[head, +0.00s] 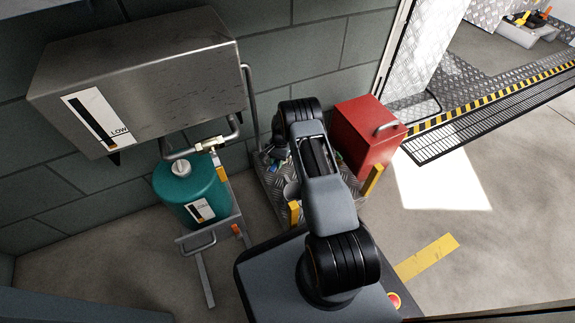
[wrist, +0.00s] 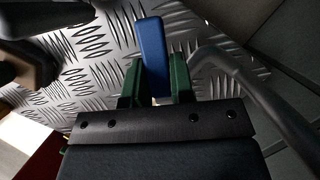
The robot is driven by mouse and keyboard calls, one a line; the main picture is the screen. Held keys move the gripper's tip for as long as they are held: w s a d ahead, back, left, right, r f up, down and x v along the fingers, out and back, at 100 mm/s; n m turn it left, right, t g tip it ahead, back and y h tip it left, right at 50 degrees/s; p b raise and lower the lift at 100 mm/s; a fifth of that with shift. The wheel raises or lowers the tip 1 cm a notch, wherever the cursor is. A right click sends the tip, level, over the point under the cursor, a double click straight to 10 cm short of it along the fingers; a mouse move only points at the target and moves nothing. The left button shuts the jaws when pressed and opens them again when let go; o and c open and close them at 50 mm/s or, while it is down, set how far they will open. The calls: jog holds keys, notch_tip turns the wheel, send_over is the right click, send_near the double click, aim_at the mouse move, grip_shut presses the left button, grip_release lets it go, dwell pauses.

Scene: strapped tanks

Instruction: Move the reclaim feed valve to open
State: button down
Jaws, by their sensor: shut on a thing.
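A blue lever handle (wrist: 153,45) stands between the green fingers of my gripper (wrist: 157,80) in the wrist view. The gripper is shut on it, and the lever's upper end sticks out past the fingertips. The lever looks slightly tilted; no label or open mark is readable near it, and its valve body is hidden. In the head view my arm covers most of the gripper and the lever.
A steel tank (head: 165,85) with a gauge marked LOW hangs on the wall above a teal tank (head: 190,190). A red box (head: 362,138) stands right of my arm. A grey pipe (wrist: 255,85) curves close beside my gripper. Open floor lies at right.

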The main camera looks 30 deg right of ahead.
jog(key=shift+w+a+m, duration=0.15)
jog(key=shift+w+m, duration=0.2)
jog(key=shift+m, duration=0.45)
jog(key=shift+t, duration=0.3)
jog(key=m, duration=0.1)
jog(key=w+m, duration=0.1)
jog(key=shift+w+a+m+t+y, duration=0.15)
jog(key=shift+a+m+t+y, duration=0.15)
jog(key=shift+m+t+y, duration=0.1)
jog(key=shift+w+m, duration=0.1)
jog(key=shift+m, duration=0.3)
jog(key=shift+w+m+t, duration=0.5)
jog(key=shift+w+m, duration=0.1)
jog(key=shift+m, duration=0.5)
jog(key=c, duration=0.9)
grip_release()
jog(key=shift+s+a, duration=0.1)
jog(key=shift+a, duration=0.05)
jog(key=shift+r, duration=0.15)
